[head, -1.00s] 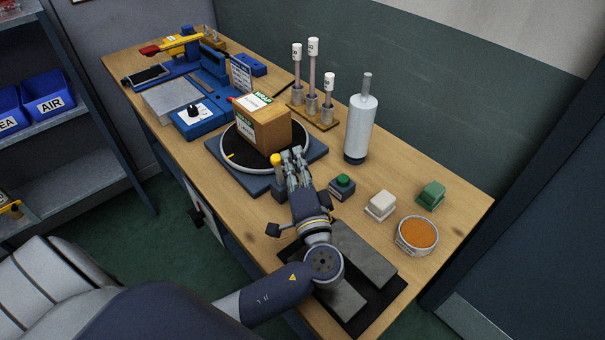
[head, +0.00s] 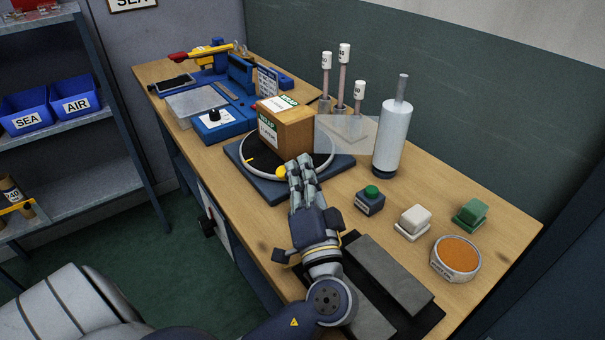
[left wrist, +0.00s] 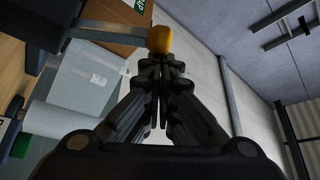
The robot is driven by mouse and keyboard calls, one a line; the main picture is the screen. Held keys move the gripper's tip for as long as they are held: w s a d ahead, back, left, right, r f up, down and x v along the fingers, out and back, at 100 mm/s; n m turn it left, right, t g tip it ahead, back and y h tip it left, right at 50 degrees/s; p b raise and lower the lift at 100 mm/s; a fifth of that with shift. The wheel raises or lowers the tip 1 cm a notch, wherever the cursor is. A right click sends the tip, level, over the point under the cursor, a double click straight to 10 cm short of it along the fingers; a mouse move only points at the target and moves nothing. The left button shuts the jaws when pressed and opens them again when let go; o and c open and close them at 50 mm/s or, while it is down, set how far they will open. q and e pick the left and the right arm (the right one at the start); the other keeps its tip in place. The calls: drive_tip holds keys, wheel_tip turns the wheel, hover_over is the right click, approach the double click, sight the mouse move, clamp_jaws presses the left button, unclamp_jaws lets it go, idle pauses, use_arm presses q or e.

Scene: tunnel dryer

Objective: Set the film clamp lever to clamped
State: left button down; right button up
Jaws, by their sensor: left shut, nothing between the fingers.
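The film clamp lever shows as a yellow knob (head: 281,172) at the near edge of the turntable base. My left gripper (head: 300,163) is shut and empty, with its fingertips right beside the knob. In the left wrist view the yellow knob (left wrist: 159,40) sits just beyond the closed fingertips (left wrist: 160,62), on a grey bar running left. I cannot tell whether they touch. The lever's lower part is hidden behind my gripper in the head view. A clear film sheet (head: 345,137) spans from the carton (head: 291,132) towards the white film roll (head: 391,140). My right gripper is out of view.
The carton stands on the round turntable (head: 245,162). Grey plates (head: 392,273) lie near my left arm.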

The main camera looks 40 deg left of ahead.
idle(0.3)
use_arm(q)
drive_tip(key=v, duration=1.2)
drive_tip(key=shift+r, duration=0.1)
